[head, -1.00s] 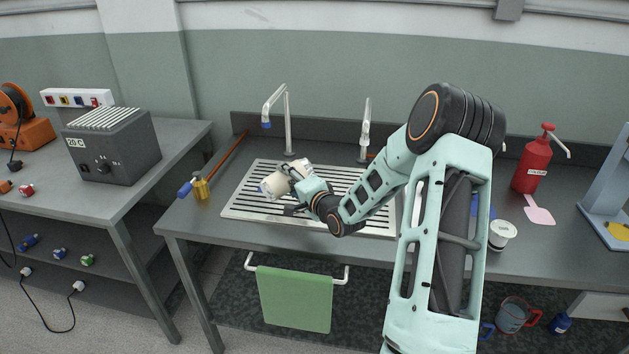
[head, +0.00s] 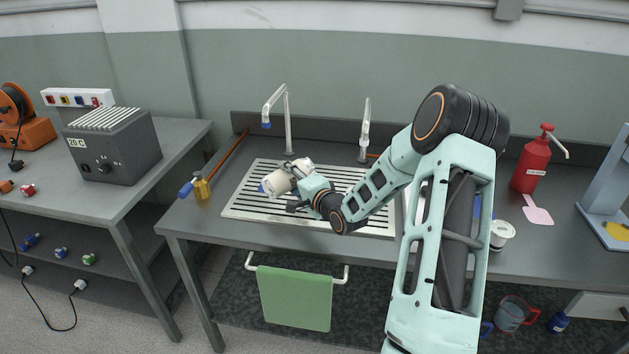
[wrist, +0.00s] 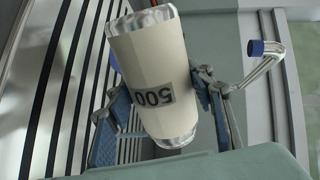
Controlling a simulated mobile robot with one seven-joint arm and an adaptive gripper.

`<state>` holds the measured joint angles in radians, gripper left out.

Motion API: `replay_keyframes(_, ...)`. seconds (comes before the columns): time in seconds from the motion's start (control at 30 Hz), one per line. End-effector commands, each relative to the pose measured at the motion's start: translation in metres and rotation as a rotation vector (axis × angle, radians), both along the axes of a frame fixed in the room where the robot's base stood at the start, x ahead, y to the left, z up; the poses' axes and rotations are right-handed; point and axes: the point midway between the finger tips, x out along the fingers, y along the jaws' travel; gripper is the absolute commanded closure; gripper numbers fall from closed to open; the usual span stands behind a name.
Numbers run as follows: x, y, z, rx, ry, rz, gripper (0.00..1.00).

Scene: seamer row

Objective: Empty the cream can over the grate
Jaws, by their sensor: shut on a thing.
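The cream can (head: 277,183) is a cream-coloured cylinder with silver ends. It is tilted well over, almost on its side, above the striped metal grate (head: 245,207) in the bench. My gripper (head: 290,183) is shut around its middle. In the wrist view the can (wrist: 145,62) carries an upside-down "500" label, with a jaw on each side of it. The grate's bars (wrist: 62,85) show beyond it at the left. The can's inside is hidden, and I see no liquid coming out.
Two white taps (head: 288,120) (head: 365,130) stand behind the grate. A white tub (head: 502,234) and a red pump bottle (head: 532,160) are at the right. A green towel (head: 295,298) hangs in front.

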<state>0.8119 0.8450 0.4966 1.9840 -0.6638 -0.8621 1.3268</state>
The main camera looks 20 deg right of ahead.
Motion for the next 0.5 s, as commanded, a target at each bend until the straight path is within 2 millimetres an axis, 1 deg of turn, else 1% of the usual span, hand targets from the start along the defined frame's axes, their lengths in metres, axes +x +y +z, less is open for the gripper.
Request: replay_keyframes(0.5,0.0004,-0.0011,0.0036,0.028,0.003,0.0,0.91)
